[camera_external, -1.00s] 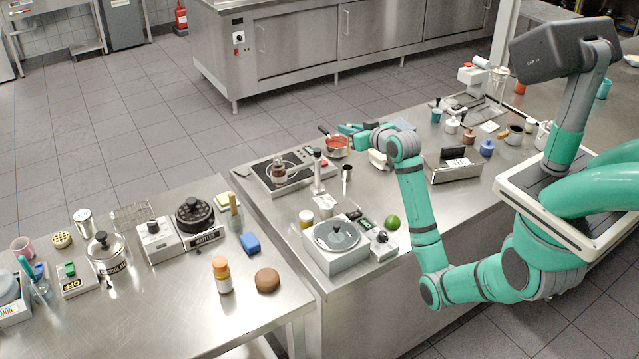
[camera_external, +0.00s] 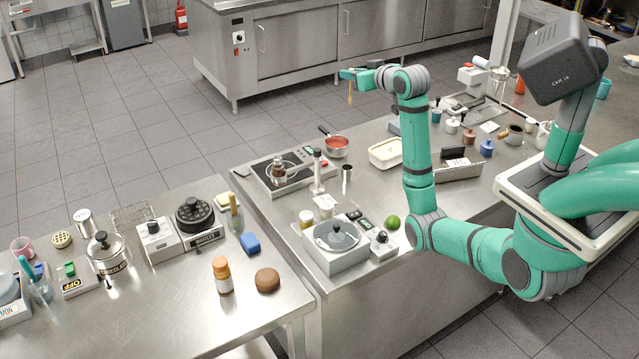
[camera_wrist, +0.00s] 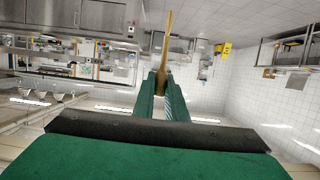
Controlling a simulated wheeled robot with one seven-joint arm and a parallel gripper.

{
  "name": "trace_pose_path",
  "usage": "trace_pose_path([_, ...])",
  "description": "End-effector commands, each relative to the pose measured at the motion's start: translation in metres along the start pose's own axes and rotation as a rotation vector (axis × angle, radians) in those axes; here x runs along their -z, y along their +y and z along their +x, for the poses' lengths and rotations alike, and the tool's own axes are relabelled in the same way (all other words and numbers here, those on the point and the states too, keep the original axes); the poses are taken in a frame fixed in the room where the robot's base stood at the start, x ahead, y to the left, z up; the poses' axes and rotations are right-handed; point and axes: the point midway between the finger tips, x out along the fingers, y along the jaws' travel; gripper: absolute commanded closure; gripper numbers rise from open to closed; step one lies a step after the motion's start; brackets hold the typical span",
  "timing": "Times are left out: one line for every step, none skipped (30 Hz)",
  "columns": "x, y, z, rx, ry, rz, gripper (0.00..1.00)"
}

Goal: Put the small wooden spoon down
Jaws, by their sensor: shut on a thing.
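The small wooden spoon (camera_external: 350,97) hangs down, close to upright, from my gripper (camera_external: 347,75). My gripper is raised high above the far edge of the steel counter and is shut on the spoon. In the wrist view the spoon (camera_wrist: 167,45) shows as a tan stick pinched between the two green fingers (camera_wrist: 162,88). The spoon is clear of every surface. Part of it is hidden between the fingers.
Below and near the gripper, the counter holds a red-filled pan (camera_external: 337,147), a cream rectangular dish (camera_external: 386,153) and a hot plate (camera_external: 290,168). A lime (camera_external: 393,222) and a turntable-like device (camera_external: 337,236) stand nearer. Bare steel (camera_external: 385,188) lies between them.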

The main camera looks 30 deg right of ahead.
Motion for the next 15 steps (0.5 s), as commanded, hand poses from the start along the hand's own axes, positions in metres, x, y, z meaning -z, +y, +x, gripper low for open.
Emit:
trace_pose_path([0.012,0.000,-0.004,0.000,0.004,-0.001,1.00])
trace_pose_path([0.017,0.000,-0.006,0.000,0.003,0.000,1.00])
trace_pose_path([0.022,0.000,-0.007,0.000,0.002,0.000,1.00])
trace_pose_path([0.026,0.000,-0.008,0.000,0.002,0.000,1.00])
trace_pose_path([0.030,0.000,-0.009,0.000,0.001,0.000,1.00])
trace_pose_path([0.036,0.000,-0.011,0.000,0.002,0.000,1.00])
trace_pose_path([0.041,-0.001,-0.013,0.001,0.002,0.000,1.00])
trace_pose_path([0.044,-0.001,-0.014,0.001,0.002,0.000,1.00])
trace_pose_path([0.041,-0.014,-0.012,0.021,0.000,-0.006,1.00])
trace_pose_path([0.041,-0.021,-0.012,0.032,0.000,-0.009,1.00])
trace_pose_path([0.041,-0.027,-0.011,0.042,0.000,-0.011,1.00])
trace_pose_path([0.041,-0.036,-0.011,0.057,0.001,-0.016,1.00])
trace_pose_path([0.041,-0.044,-0.011,0.069,0.002,-0.019,1.00])
trace_pose_path([0.041,-0.051,-0.012,0.080,0.002,-0.022,1.00])
trace_pose_path([0.041,-0.062,-0.012,0.096,0.002,-0.028,1.00])
